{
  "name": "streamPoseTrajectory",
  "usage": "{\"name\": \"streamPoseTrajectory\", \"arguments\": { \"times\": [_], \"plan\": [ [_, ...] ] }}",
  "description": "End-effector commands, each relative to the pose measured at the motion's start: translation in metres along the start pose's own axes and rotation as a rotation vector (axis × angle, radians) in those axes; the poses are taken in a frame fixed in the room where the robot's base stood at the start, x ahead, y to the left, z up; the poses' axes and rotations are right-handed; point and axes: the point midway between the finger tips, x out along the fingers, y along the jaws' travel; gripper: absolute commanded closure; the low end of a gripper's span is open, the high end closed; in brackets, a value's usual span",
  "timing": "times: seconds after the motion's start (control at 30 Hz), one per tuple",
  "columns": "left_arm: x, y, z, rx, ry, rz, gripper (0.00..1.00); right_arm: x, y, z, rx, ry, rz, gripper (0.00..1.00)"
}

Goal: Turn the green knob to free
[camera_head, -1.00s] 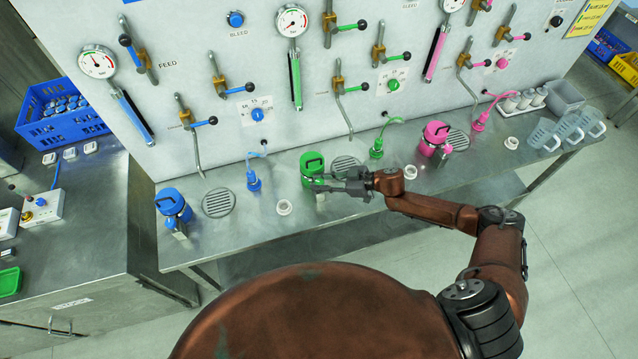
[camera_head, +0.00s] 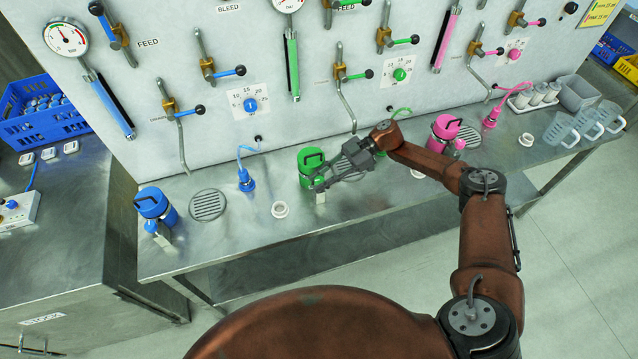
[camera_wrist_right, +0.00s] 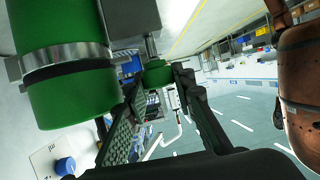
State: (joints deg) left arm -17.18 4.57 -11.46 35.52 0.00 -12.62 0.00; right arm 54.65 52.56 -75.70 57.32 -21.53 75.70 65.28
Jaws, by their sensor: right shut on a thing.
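A green drum (camera_head: 311,158) with a dark handle on its lid stands upright on the steel bench. My right gripper (camera_head: 318,182) reaches it from the right, tilted down, with its fingertips low at the drum's front side. In the right wrist view the drum's green body (camera_wrist_right: 70,90) with its metal band fills the left. There a small green knob (camera_wrist_right: 157,73) shows at the far end between the two fingers, and the right gripper (camera_wrist_right: 156,82) is closed on it. The fingers partly hide the knob, and I cannot read its setting. My left gripper is out of view.
A blue drum (camera_head: 154,204) stands left and a pink drum (camera_head: 444,130) right on the bench. A white ring (camera_head: 280,209) and a round drain grate (camera_head: 208,205) lie left of the green drum. The panel behind carries a green dial (camera_head: 400,74), valves and hanging tubes.

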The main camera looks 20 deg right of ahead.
Motion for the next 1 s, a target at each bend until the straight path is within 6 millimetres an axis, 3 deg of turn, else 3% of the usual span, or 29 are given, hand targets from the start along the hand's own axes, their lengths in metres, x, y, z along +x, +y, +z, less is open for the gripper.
{"name": "streamPoseTrajectory", "arguments": {
  "times": [0.53,0.57,0.8,1.0],
  "plan": [
    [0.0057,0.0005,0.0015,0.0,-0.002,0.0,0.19,0.0009,-0.0005,0.0008,-0.01,-0.002,-0.023,1.0],
    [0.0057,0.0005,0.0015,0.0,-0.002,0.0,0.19,0.001,-0.0005,0.0008,-0.01,-0.002,-0.023,0.75],
    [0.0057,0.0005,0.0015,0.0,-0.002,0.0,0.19,0.0005,-0.0006,0.0006,-0.009,-0.001,-0.022,0.59],
    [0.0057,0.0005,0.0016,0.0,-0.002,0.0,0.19,0.0002,0.0002,0.0003,-0.009,-0.001,-0.02,0.58]
  ]
}}
